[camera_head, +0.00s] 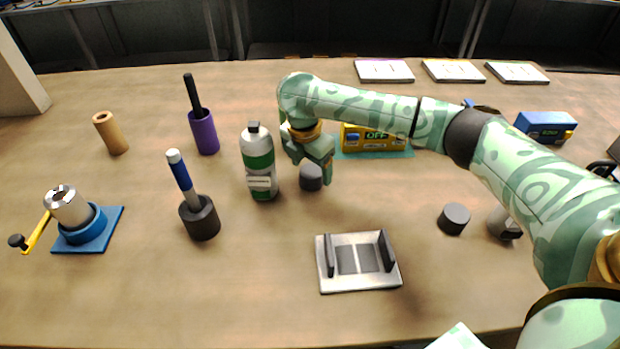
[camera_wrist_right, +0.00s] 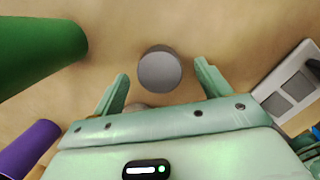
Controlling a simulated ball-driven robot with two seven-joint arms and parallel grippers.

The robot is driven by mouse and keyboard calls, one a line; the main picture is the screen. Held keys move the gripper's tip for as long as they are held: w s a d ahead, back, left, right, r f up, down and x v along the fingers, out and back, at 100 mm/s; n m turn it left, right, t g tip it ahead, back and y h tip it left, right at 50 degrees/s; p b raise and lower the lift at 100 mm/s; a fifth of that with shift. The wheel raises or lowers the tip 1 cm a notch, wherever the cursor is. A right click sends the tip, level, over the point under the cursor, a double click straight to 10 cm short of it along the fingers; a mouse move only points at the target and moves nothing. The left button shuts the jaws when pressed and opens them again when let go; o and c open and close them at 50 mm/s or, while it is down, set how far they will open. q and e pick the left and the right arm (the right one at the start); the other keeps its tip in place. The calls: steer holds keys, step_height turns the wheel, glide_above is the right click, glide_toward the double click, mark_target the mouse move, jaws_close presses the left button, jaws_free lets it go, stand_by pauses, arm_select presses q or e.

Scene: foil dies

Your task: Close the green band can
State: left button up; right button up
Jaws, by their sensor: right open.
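The green band can (camera_head: 261,186) is a white bottle-like can with green bands. It stands upright left of centre in the head view, with a narrow grey neck on top. A large green shape (camera_wrist_right: 38,45) at the left of the wrist view looks like its side. My right gripper (camera_head: 312,166) is just right of the can, pointing down, open. A dark grey round cap (camera_head: 311,178) is at its fingertips. In the wrist view the cap (camera_wrist_right: 159,72) lies between the spread fingers, with gaps on both sides. My left gripper is not in view.
A second dark cap (camera_head: 454,219) lies to the right. A white tray with dark uprights (camera_head: 359,283) is in front. A purple holder (camera_head: 205,135), dark cup (camera_head: 201,221) and blue-based crank device (camera_head: 88,240) stand left. A yellow OFF box (camera_head: 375,143) is behind.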

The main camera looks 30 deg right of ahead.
step_height(320, 180, down, 3)
steer(key=shift+w+d+r+b, duration=0.1)
steer(key=shift+w+d+b, duration=0.05)
steer(key=shift+b, duration=0.25)
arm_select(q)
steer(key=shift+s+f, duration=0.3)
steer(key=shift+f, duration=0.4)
arm_select(e)
steer(key=shift+r, duration=0.2)
steer(key=shift+c, duration=0.3)
steer(key=c, duration=1)
